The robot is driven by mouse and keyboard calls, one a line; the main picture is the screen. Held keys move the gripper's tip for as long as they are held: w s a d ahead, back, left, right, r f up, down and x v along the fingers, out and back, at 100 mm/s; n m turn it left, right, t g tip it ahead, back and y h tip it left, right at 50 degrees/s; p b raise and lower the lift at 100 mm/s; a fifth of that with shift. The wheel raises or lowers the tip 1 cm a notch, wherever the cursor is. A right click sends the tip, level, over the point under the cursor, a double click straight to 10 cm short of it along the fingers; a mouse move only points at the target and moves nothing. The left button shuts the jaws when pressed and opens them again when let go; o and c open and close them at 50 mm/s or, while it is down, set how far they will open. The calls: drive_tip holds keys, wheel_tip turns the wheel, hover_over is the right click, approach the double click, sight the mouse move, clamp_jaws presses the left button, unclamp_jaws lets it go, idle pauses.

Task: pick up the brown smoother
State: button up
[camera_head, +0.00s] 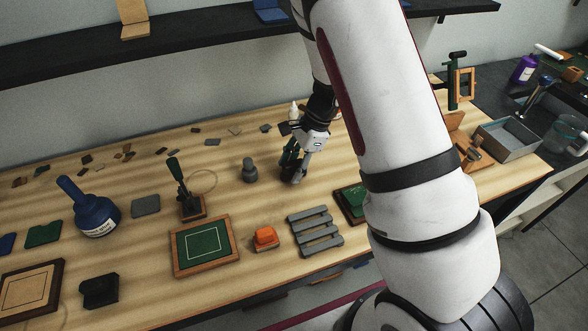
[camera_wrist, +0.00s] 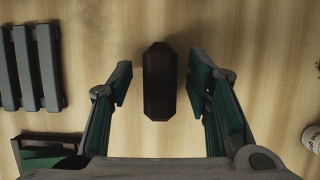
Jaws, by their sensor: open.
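A dark brown, almost black elongated block with bevelled ends, which I take to be the brown smoother (camera_wrist: 159,82), lies on the wooden bench in the middle of the wrist view. My gripper (camera_wrist: 161,84) is open, with one green-padded finger on each side of the block and a visible gap on both sides. In the head view my gripper (camera_head: 292,168) points down at the bench, right of a grey round-topped tool. There the gripper covers most of the smoother, and I cannot tell the fingertips' exact height.
A grey slatted rack (camera_head: 315,232) stands in front of my gripper; it also shows in the wrist view (camera_wrist: 29,68). A grey round-topped tool (camera_head: 249,170) stands to the left. A green framed piece (camera_head: 349,203) and a white bottle (camera_head: 294,110) are nearby.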

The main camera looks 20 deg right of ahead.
sight(293, 164)
drive_tip(key=shift+c, duration=0.6)
clamp_jaws()
drive_tip(key=shift+r, duration=0.1)
drive_tip(key=shift+r, duration=0.5)
drive_tip(key=shift+s+d+r+b, duration=0.15)
drive_tip(key=shift+r+b, duration=0.05)
drive_tip(key=shift+r, duration=0.45)
drive_tip(key=shift+s+d+r+b, duration=0.15)
drive_tip(key=shift+r, duration=0.45)
drive_tip(key=s+d, duration=0.3)
drive_tip(key=s, duration=0.1)
drive_tip(key=s+d+r+b, duration=0.1)
drive_tip(key=s+d, duration=0.2)
drive_tip(key=s, duration=0.1)
drive_tip(key=s+d, duration=0.3)
drive_tip(key=s, duration=0.1)
drive_tip(key=shift+d+r, duration=0.15)
